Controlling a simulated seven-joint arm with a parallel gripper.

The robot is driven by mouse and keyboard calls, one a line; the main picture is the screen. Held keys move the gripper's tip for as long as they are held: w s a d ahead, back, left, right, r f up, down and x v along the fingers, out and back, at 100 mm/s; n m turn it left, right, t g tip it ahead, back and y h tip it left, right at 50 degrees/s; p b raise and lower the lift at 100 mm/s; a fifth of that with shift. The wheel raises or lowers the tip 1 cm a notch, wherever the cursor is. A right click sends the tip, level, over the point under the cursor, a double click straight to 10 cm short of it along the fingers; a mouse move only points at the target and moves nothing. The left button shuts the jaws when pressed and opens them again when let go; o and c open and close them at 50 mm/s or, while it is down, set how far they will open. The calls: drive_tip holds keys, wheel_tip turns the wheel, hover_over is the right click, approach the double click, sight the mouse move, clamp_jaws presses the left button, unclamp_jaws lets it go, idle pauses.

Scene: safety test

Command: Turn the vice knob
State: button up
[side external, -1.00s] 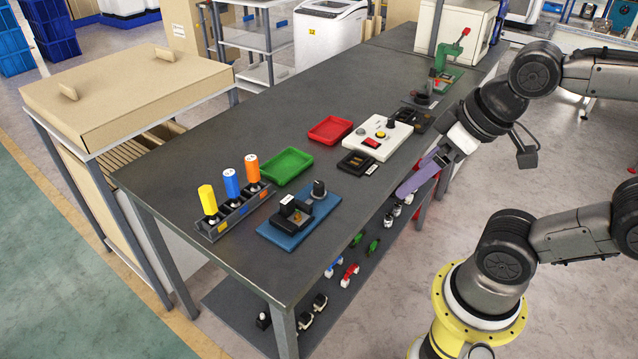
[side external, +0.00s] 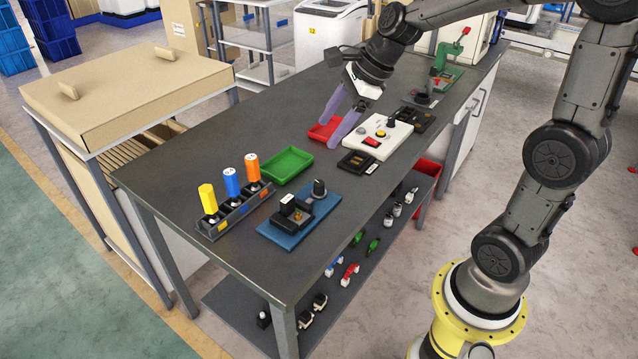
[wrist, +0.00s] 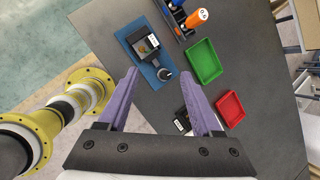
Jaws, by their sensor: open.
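The vice (side external: 290,216) is a small black device on a blue base plate (side external: 279,238) near the table's front edge. A round black knob (side external: 319,188) stands at its back right end. In the wrist view the vice (wrist: 145,45) lies ahead, with the knob (wrist: 164,75) between the finger lines and beyond the tips. My gripper (side external: 339,120) has two purple fingers, spread apart with nothing between them. It hangs above the table near the red tray, up and to the right of the vice. The open fingers also show in the wrist view (wrist: 163,82).
A green tray (side external: 306,158) and a red tray (side external: 335,121) lie behind the vice.

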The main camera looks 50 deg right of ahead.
drive_tip(key=w+d+f+m, duration=0.3)
drive_tip(key=d+f, duration=0.2)
drive_tip(key=g, duration=0.2)
approach(319, 183)
drive_tip(key=shift+m, duration=0.3)
drive_tip(key=x, duration=1)
drive_tip(key=shift+f, duration=0.15)
clamp_jaws()
